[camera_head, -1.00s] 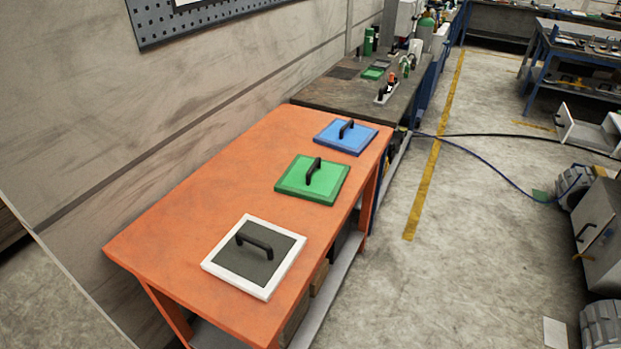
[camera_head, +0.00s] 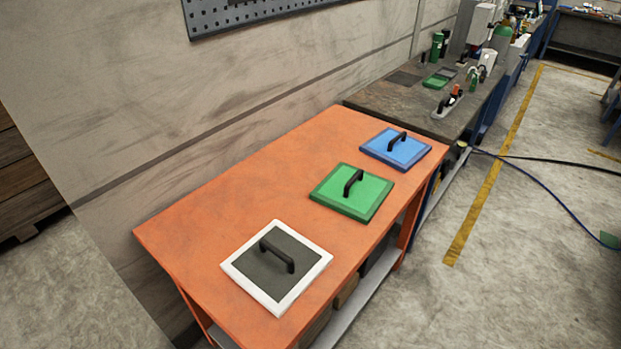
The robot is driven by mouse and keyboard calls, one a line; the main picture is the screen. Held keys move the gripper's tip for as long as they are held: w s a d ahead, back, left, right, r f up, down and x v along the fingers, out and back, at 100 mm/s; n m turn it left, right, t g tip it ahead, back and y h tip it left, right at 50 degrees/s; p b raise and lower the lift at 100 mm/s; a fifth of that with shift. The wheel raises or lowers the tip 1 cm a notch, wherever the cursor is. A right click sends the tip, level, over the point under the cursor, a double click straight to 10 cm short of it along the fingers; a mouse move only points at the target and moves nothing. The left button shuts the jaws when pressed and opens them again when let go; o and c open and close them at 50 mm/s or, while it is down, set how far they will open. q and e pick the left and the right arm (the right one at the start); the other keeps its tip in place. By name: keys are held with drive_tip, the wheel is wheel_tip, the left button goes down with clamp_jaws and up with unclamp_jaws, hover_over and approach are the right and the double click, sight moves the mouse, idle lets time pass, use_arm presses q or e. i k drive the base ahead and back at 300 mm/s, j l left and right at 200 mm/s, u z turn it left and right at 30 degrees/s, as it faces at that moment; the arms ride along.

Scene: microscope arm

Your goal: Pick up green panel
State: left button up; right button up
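The green panel (camera_head: 365,202) lies flat on the orange table (camera_head: 225,203), with a black arched handle (camera_head: 353,182) standing on its top. It is the middle one of three panels in a row along the table's right side. The blue panel (camera_head: 408,152) lies behind it and a grey panel with a white rim (camera_head: 259,283) lies nearer to me. Each of these also has a black handle. Neither of my grippers is in view.
A dark workbench (camera_head: 412,101) with bottles and tools adjoins the table's far end. A wall with a pegboard (camera_head: 245,14) runs along the left. Open floor (camera_head: 520,290) with a yellow line (camera_head: 490,185) lies to the right. Boxes sit on a shelf under the table.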

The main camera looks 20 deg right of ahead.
sight(353, 192)
drive_tip(key=i+l+u, duration=0.15)
drive_tip(key=l+u, duration=0.2)
drive_tip(key=l, duration=0.9)
drive_tip(key=l+u, duration=0.4)
drive_tip(key=l, duration=0.8)
